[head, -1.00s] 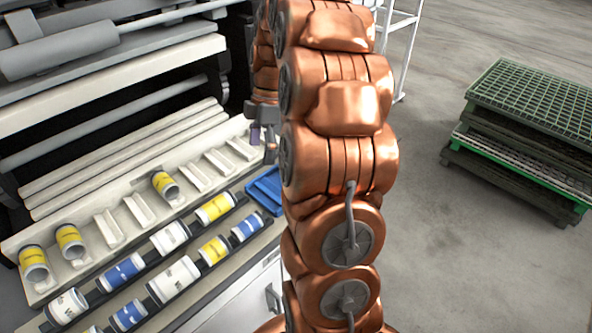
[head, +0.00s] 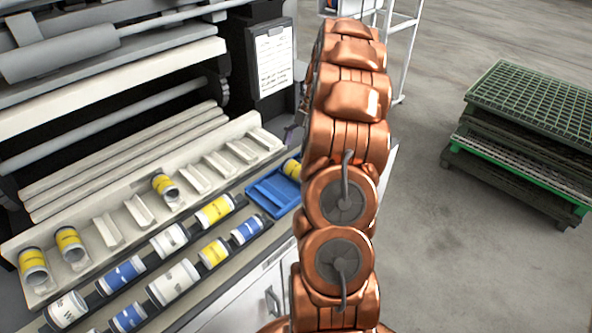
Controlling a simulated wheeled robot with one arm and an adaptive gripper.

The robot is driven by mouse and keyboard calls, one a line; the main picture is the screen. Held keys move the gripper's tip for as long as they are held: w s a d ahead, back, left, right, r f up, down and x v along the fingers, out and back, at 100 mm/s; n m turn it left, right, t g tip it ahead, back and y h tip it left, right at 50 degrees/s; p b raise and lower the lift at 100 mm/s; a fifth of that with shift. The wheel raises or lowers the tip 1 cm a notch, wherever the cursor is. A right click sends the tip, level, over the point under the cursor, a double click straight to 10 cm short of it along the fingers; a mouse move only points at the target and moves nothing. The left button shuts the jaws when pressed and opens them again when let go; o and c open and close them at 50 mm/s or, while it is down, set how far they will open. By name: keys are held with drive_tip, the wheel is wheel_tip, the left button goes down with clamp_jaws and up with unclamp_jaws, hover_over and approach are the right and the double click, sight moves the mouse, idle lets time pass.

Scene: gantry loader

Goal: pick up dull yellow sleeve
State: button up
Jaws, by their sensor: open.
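Several yellow sleeves show in the head view. Three with dark ends sit in the cream slotted rack: at the far left (head: 33,265), beside it (head: 70,243) and farther along (head: 165,186). Two brighter yellow-banded ones lie in the front rows, an upper (head: 216,209) and a lower (head: 213,252). Another yellow sleeve (head: 292,168) is at the blue tray (head: 262,202), partly hidden by my arm. I cannot tell for sure which is the dull one. My gripper (head: 291,132) is mostly hidden behind my arm, above the far end of the blue tray; it is open.
White sleeves (head: 174,283) and blue-banded ones (head: 120,273) lie in the front rows. The machine with its long rollers stands behind the cream rack (head: 190,170). A clipboard sheet (head: 273,60) hangs at its end. Green-topped pallets (head: 535,100) stand right on open floor.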

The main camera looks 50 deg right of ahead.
sight(297, 165)
drive_tip(key=shift+p+x, duration=0.9)
drive_tip(key=shift+x, duration=0.2)
drive_tip(key=shift+p+x, duration=0.5)
drive_tip(key=shift+x, duration=1.1)
drive_tip(key=shift+s, duration=0.15)
drive_tip(key=c, duration=1.3)
drive_tip(key=shift+r, duration=0.2)
